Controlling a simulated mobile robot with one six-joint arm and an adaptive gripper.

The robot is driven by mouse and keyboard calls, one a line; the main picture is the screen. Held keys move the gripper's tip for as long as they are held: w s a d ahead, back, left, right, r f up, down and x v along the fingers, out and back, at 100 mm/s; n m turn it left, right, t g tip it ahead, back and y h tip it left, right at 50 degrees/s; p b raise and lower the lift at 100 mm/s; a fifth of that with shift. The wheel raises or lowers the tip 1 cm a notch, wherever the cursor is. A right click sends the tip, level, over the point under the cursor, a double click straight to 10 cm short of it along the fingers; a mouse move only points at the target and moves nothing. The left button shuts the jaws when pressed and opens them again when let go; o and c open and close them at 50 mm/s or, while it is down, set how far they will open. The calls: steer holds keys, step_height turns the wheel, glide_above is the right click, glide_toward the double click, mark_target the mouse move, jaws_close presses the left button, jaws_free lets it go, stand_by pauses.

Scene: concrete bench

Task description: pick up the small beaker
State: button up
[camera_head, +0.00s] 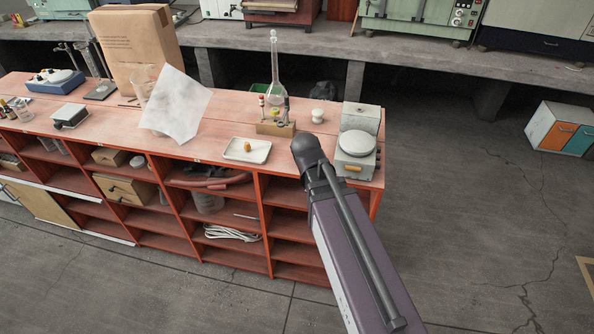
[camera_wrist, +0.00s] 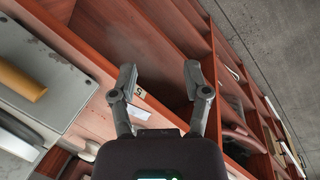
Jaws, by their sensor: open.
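A small clear glass beaker (camera_head: 24,113) stands on the red bench top near its left end, beside some small bottles. A larger glass beaker (camera_head: 143,78) stands farther right, partly hidden by a sheet of paper. My gripper (camera_wrist: 160,82) is open and empty in the wrist view, in front of the red shelf fronts. No beaker is seen between its fingers. In the head view my arm reaches to the right end of the bench, far from the small beaker, and the fingers cannot be made out.
A hotplate device (camera_head: 358,144) stands at the bench's right end; its grey body also shows in the wrist view (camera_wrist: 50,65). A white tray (camera_head: 238,151), a tall flask (camera_head: 277,88), a paper sheet (camera_head: 178,105) and a cardboard box (camera_head: 138,45) stand along the bench.

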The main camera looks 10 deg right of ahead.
steer(key=shift+s+d+r+m+g+y+p, duration=0.1)
steer(key=shift+s+d+r+m+y+p, duration=0.1)
steer(key=shift+s+d+m+y, duration=0.45)
steer(key=shift+s+d+r+m+g+y+p, duration=0.15)
steer(key=shift+s+m+y, duration=0.15)
steer(key=shift+s+m, duration=0.7)
steer(key=shift+s+d+r+m+g+y+p, duration=0.1)
steer(key=shift+s+d+r+m+y+p, duration=0.1)
steer(key=shift+s+d+m+y, duration=0.55)
steer(key=shift+w+a+h, duration=0.15)
steer(key=shift+a+h, duration=0.15)
steer(key=shift+a, duration=0.15)
steer(key=shift+c, duration=0.3)
